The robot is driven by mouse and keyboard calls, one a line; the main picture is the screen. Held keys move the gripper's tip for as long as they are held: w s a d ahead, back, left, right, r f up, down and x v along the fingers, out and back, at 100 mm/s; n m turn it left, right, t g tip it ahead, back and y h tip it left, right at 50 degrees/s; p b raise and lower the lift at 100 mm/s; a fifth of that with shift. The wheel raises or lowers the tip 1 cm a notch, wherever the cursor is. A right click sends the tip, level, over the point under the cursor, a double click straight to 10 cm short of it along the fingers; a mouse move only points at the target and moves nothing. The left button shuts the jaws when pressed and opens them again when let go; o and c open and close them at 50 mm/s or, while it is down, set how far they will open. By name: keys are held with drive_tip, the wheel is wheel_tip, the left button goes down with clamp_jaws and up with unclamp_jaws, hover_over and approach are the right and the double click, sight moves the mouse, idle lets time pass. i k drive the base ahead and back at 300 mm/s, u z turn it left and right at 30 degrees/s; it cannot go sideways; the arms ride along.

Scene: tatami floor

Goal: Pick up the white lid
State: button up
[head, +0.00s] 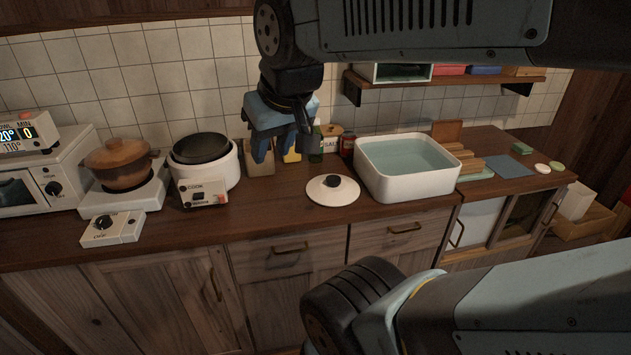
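The white lid (321,195) is round with a black knob and lies flat on the wooden counter, between the rice cooker and the white basin. My gripper (283,153) points down from the arm, up and to the left of the lid in the head view. It looks open, with its fingers apart and nothing held. It is clear of the lid. The fingers partly cover things at the back of the counter.
The white water-filled basin (410,187) stands right of the lid. The rice cooker (221,167) and a brown pot (118,165) stand left. Bottles (346,147) stand behind, below a wall shelf (450,82). The counter before the lid is bare.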

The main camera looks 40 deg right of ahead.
sight(333, 191)
drive_tip(key=u, duration=1)
drive_tip(key=i, duration=0.1)
drive_tip(key=z, duration=2.95)
drive_tip(key=k, duration=1.5)
drive_tip(key=u, duration=0.5)
drive_tip(key=i, duration=1)
drive_tip(key=u, duration=0.1)
